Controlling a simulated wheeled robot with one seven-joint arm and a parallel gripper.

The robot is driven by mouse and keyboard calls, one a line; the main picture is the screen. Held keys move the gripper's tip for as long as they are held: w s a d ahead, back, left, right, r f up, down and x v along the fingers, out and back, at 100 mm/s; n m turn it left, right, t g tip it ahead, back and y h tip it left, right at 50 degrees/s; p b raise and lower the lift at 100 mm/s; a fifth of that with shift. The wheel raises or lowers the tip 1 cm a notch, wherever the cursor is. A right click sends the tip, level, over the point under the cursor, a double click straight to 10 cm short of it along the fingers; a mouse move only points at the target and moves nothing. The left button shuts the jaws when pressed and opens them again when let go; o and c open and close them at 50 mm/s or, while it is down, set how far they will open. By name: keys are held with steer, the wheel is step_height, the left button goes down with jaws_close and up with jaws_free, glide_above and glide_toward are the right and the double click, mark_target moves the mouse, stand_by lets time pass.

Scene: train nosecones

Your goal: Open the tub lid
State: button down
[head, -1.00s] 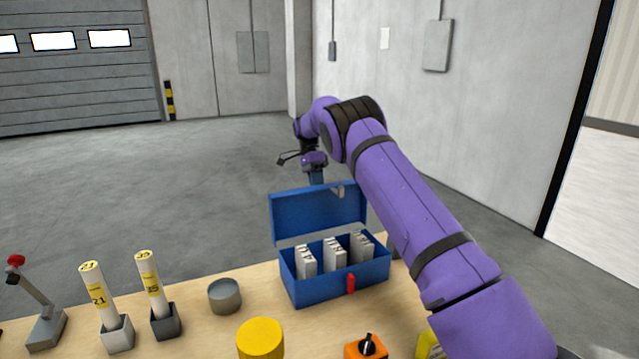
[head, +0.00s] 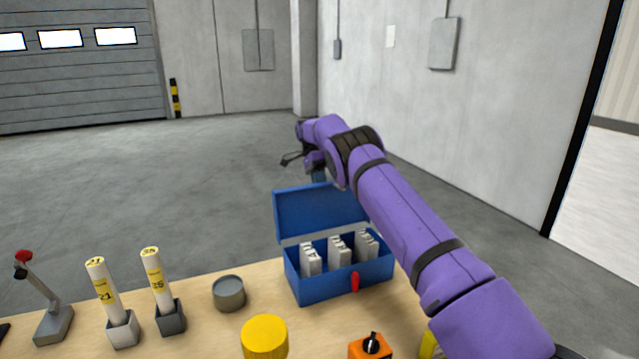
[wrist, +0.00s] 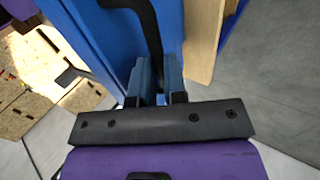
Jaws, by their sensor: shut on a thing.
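The blue tub (head: 325,287) stands on the table in the head view, with several white upright pieces (head: 338,250) inside and a red latch (head: 355,282) on its front. Its blue lid (head: 310,213) stands raised along the back edge, and the tub is open. My gripper (head: 318,177) is at the lid's top edge, on its far side, partly hidden by my arm. In the wrist view, the fingers of my gripper (wrist: 158,80) are shut at the blue lid (wrist: 103,40), with a dark strip (wrist: 148,25) running down between them. The exact contact is hard to see.
On the table (head: 205,330) stand a grey round dish (head: 229,293), a yellow cylinder (head: 265,337), two white tubes (head: 103,285) in holders, a red-tipped lever (head: 40,290) and an orange switch box (head: 370,347). The floor behind the table is clear.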

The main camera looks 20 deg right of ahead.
steer(key=c, duration=1.2)
jaws_free()
steer(key=shift+f, duration=0.3)
steer(key=shift+o, duration=0.2)
steer(key=s+a+r, duration=0.1)
steer(key=s+r, duration=0.1)
steer(key=s, duration=0.6)
steer(key=s+a+r, duration=0.1)
steer(key=s+r, duration=0.2)
steer(key=s, duration=0.5)
steer(key=shift+r, duration=0.15)
